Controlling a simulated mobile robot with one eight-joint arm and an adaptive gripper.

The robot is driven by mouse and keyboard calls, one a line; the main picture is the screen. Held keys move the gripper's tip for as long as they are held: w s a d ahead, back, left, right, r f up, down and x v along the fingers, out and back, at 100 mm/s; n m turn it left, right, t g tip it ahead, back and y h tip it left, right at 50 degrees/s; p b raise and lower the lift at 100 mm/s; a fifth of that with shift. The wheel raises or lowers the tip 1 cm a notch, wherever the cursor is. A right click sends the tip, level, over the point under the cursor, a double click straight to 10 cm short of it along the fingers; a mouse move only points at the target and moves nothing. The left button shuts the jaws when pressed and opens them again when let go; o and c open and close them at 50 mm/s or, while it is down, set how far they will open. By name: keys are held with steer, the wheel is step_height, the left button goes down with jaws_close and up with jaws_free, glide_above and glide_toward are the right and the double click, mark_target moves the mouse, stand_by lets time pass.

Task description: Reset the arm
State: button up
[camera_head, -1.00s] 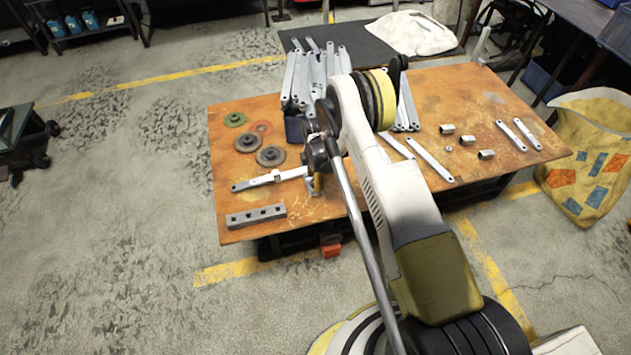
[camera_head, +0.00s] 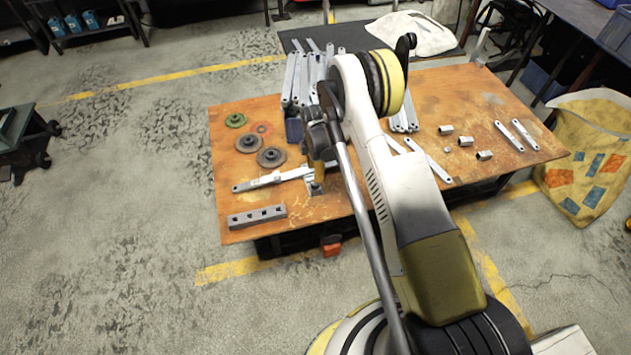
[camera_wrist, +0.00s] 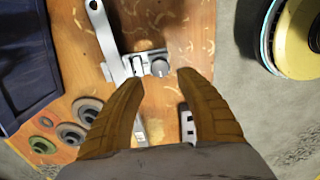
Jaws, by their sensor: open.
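In the wrist view my gripper (camera_wrist: 158,92) is open, with its two yellow-brown fingers spread and nothing between them. It is above the orange-brown tabletop (camera_wrist: 185,60). A flat metal bracket (camera_wrist: 103,35) with a small clamp-like fixture (camera_wrist: 148,66) lies beyond the fingertips, apart from them. The bracket (camera_head: 268,179) lies left of the arm.
A blue bin (camera_wrist: 25,65) of upright brackets stands at the table's back. Round discs (camera_head: 271,157) and a grey holed block (camera_head: 257,217) lie on the left. Small metal parts (camera_head: 484,155) and loose brackets lie on the right.

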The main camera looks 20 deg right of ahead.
stand_by(0.3)
steer(key=s+r+m+t, duration=0.1)
steer(key=s+r+m, duration=0.15)
steer(key=r, duration=0.85)
steer(key=s+r+m+t, duration=0.1)
steer(key=s+r+m, duration=0.15)
steer(key=r, duration=0.95)
steer(key=s+r+m+t, duration=0.15)
steer(key=r+m, duration=0.25)
steer(key=r, duration=0.7)
steer(key=s+r+m+t, duration=0.2)
steer(key=s+r+m, duration=0.2)
steer(key=s, duration=0.7)
steer(key=s+r+m+t, duration=0.1)
steer(key=s+r+m, duration=0.3)
steer(key=s, duration=0.8)
steer(key=shift+s+m+t, duration=0.15)
steer(key=shift+m+t, duration=0.2)
steer(key=shift+m, duration=0.45)
